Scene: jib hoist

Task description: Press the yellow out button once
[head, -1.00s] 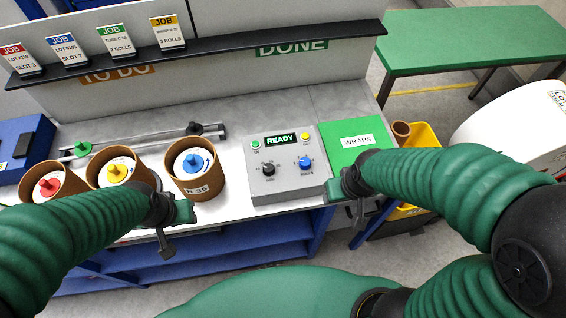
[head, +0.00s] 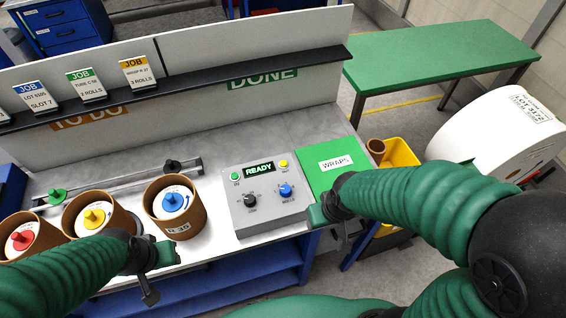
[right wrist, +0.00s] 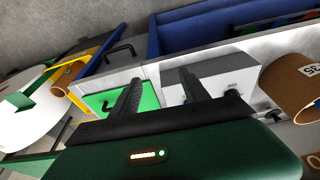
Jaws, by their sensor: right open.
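A black knob (head: 250,200) and a blue knob (head: 285,190) sit below. My right gripper (head: 335,232) is at the bench's front edge, right of the box and apart from the yellow button. In the right wrist view its fingers (right wrist: 160,92) are spread with nothing between them. My left gripper (head: 148,285) is in front of the tubes; its jaws are unclear.
Cardboard tubes with red, yellow and blue knobs (head: 173,202) stand left of the box. The green WRAPS pad (head: 318,178) lies right of it. A yellow bin (head: 400,153), a white drum (head: 495,135) and a green table (head: 440,50) are further right. A shelf (head: 200,82) runs behind.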

